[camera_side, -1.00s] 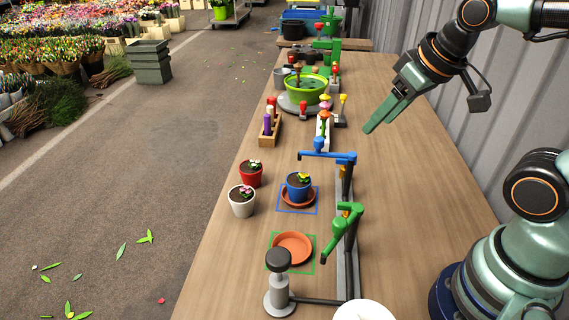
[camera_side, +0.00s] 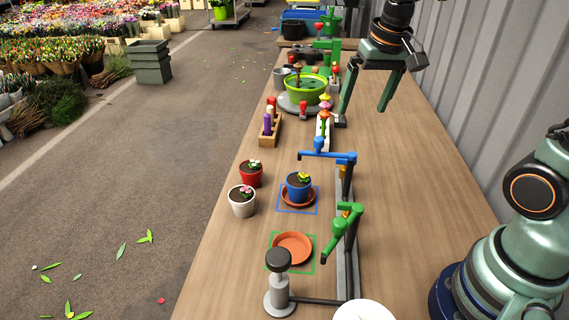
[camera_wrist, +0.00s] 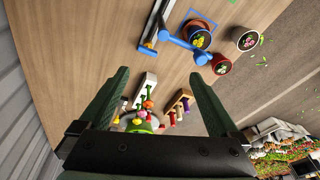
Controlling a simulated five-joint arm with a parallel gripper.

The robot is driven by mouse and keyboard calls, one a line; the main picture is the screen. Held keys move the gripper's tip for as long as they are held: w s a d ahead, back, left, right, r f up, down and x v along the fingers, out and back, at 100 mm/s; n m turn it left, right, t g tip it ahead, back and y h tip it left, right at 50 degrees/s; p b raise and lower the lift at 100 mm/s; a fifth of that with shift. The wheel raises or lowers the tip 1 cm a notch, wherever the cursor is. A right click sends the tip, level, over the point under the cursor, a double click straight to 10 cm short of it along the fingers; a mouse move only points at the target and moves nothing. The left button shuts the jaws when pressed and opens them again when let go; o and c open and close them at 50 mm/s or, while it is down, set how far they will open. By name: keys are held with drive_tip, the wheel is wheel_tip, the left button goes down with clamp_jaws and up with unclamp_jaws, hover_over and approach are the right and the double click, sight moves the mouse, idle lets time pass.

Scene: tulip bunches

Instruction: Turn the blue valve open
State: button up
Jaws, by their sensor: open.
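The blue valve (camera_side: 330,156) is a blue tap on a grey rail, with a long arm reaching left and a rounded blue knob (camera_side: 319,143) at it. It shows at the upper middle of the wrist view (camera_wrist: 182,42). My gripper (camera_side: 362,112) is open and empty, fingers pointing down, above the table behind and to the right of the blue valve, apart from it. Both fingers frame the wrist view (camera_wrist: 160,82). A blue pot (camera_side: 299,187) with a yellow flower stands on a saucer inside a blue square, just in front of the valve.
A green valve (camera_side: 343,228) stands nearer on the same rail (camera_side: 346,262), beside an empty terracotta saucer (camera_side: 293,247). A red pot (camera_side: 251,174) and white pot (camera_side: 242,201) stand left. A green bowl (camera_side: 306,88) is behind. The table's right side is clear.

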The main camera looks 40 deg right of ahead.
sight(346, 161)
drive_tip(key=w+d+f+m+g, duration=0.3)
drive_tip(key=w+d+f+m, duration=0.1)
drive_tip(key=w+f, duration=0.2)
drive_tip(key=f, duration=1.2)
drive_tip(key=shift+s+d, duration=0.15)
drive_tip(key=shift+s, duration=0.1)
drive_tip(key=c, duration=1.4)
drive_tip(key=shift+o, duration=0.2)
